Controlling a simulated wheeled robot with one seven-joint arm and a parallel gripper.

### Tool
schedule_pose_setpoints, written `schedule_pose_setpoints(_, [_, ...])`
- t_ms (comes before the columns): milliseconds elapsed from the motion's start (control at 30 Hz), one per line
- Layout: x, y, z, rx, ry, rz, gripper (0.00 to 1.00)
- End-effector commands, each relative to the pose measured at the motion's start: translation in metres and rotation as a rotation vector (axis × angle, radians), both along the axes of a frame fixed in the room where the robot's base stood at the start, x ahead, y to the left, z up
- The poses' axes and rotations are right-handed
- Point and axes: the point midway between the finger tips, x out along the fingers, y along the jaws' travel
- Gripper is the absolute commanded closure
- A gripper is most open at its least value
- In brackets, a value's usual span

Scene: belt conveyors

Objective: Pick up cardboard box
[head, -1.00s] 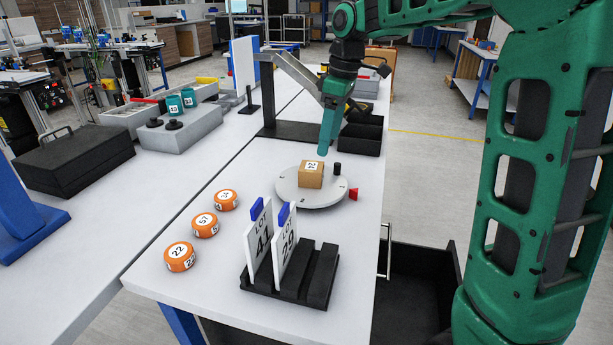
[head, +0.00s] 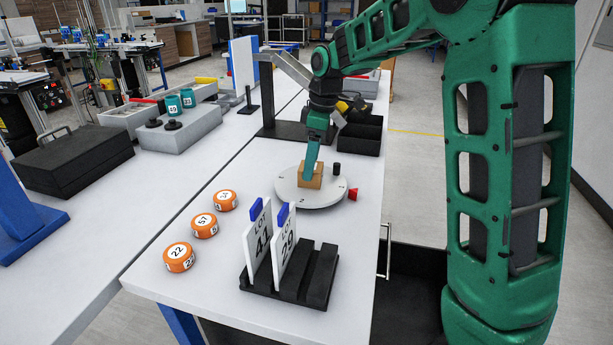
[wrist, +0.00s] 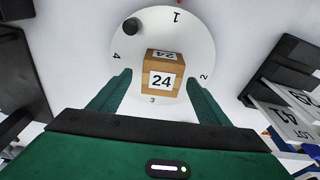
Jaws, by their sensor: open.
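The cardboard box (head: 311,180) is a small brown cube on a round white turntable (head: 325,200). In the wrist view the box (wrist: 160,75) shows a white label with 24 on its top and on one side, and stands near the turntable's mark 3. My gripper (head: 311,170) is directly at the box in the head view and covers part of its top. In the wrist view my gripper (wrist: 163,92) is open, with one finger on each side of the box and visible gaps between fingers and box.
A black knob (head: 337,168) stands on the turntable, and a red pointer (head: 352,194) is at its rim. A black rack (head: 290,275) holds two LOT plates in front. Orange cans (head: 205,225) stand to the left. A black bin (head: 360,135) lies behind.

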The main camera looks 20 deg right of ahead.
Motion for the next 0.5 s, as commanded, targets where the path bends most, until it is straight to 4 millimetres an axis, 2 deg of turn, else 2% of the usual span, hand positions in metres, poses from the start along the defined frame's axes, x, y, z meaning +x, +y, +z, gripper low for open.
schedule_pose_setpoints(100, [0.001,0.002,-0.016,-0.001,0.003,0.001,0.30])
schedule_pose_setpoints(200, [0.001,0.002,-0.022,-0.001,0.000,0.000,0.30])
schedule_pose_setpoints(433, [0.002,0.003,-0.023,0.000,0.000,0.000,0.30])
schedule_pose_setpoints(467, [0.002,0.003,-0.023,0.000,0.000,0.000,0.32])
schedule_pose_setpoints(500, [0.002,0.003,-0.023,0.000,0.000,0.000,0.42])
